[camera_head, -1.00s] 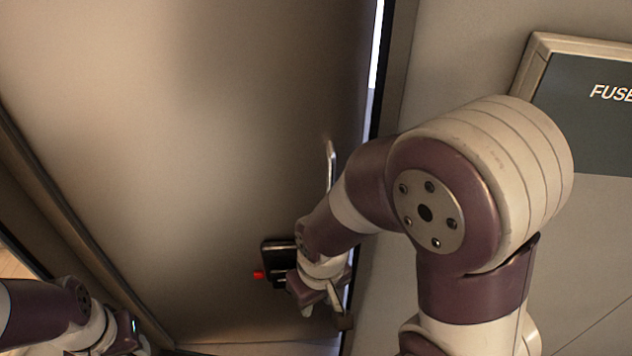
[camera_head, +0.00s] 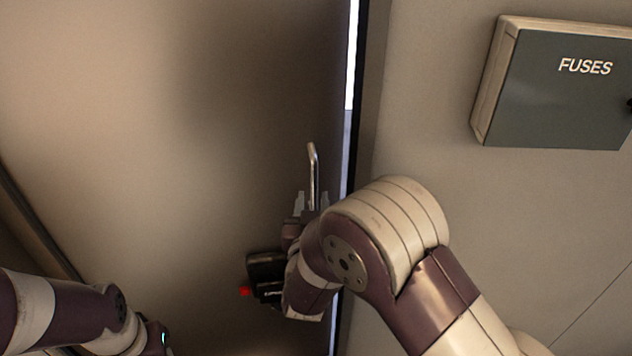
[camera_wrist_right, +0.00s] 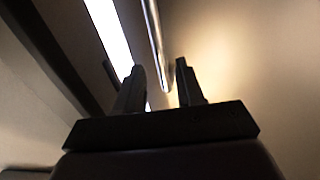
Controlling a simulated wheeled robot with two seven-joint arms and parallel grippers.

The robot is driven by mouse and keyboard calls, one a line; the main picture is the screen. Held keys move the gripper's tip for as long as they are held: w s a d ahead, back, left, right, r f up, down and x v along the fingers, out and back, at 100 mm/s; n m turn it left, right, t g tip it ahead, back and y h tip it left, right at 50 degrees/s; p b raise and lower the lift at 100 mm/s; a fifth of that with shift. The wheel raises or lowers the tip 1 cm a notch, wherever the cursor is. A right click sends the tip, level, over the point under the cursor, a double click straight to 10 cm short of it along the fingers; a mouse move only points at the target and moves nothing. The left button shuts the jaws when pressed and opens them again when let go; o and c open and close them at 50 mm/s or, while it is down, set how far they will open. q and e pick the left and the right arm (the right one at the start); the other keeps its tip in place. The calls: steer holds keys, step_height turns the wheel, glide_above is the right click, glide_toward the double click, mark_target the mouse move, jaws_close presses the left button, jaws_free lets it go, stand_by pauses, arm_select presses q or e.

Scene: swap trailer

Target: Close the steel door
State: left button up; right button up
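The steel door (camera_head: 190,130) fills the left and middle of the head view. A narrow bright gap (camera_head: 352,60) shows along its right edge, so it stands slightly ajar. A metal bar handle (camera_head: 312,170) stands upright near that edge; it also shows in the right wrist view (camera_wrist_right: 157,45). My right gripper (camera_head: 312,200) is at the lower end of the handle. In the right wrist view its fingers (camera_wrist_right: 161,80) are apart, with the handle's end just ahead of the space between them. My left arm is at the lower left; its fingers are out of the picture.
A grey fuse box (camera_head: 560,85) marked FUSES is fixed to the wall (camera_head: 430,100) right of the door. A dark frame strip (camera_head: 365,110) runs beside the gap. My right arm crosses the lower part of this wall.

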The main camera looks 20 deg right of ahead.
mark_target(314, 186)
steer(key=x, duration=0.6)
steer(key=shift+w+d, duration=0.1)
steer(key=shift+w, duration=0.1)
jaws_close()
